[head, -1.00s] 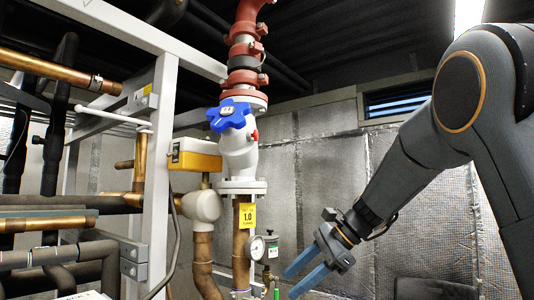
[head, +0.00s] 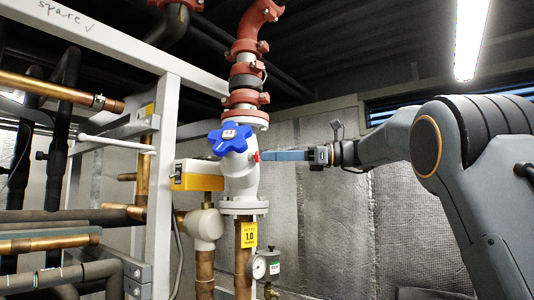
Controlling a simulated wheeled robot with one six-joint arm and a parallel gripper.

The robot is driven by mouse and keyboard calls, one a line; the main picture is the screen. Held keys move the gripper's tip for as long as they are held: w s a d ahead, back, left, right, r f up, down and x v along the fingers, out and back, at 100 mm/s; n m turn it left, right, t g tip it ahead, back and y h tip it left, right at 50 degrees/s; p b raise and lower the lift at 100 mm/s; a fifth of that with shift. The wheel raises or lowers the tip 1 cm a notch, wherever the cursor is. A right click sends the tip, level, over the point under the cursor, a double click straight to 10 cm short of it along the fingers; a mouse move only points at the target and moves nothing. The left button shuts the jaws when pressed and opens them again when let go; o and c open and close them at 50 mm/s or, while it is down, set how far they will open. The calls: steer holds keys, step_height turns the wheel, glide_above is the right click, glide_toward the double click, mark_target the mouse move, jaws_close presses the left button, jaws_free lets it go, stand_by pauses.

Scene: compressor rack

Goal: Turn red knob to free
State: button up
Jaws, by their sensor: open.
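The small red knob (head: 256,156) sticks out from the right side of the white valve body (head: 240,178), below the blue star-shaped handwheel (head: 230,139). It is partly hidden by my fingers. My gripper (head: 266,156) points left at the knob's height, its blue fingers level and seen edge-on, so they overlap into one bar. It is open. The fingertips are right at the knob in the picture; I cannot tell whether they touch it or lie on either side of it.
A yellow box (head: 198,175) sits left of the valve. A pressure gauge (head: 265,265) and a yellow tag (head: 249,235) are below it. A white frame post (head: 163,190) and copper pipes (head: 60,88) fill the left. The padded wall (head: 330,220) behind has open room before it.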

steer(key=shift+w+a, duration=0.25)
steer(key=shift+a, duration=0.75)
steer(key=c, duration=1.1)
steer(key=shift+o, duration=0.2)
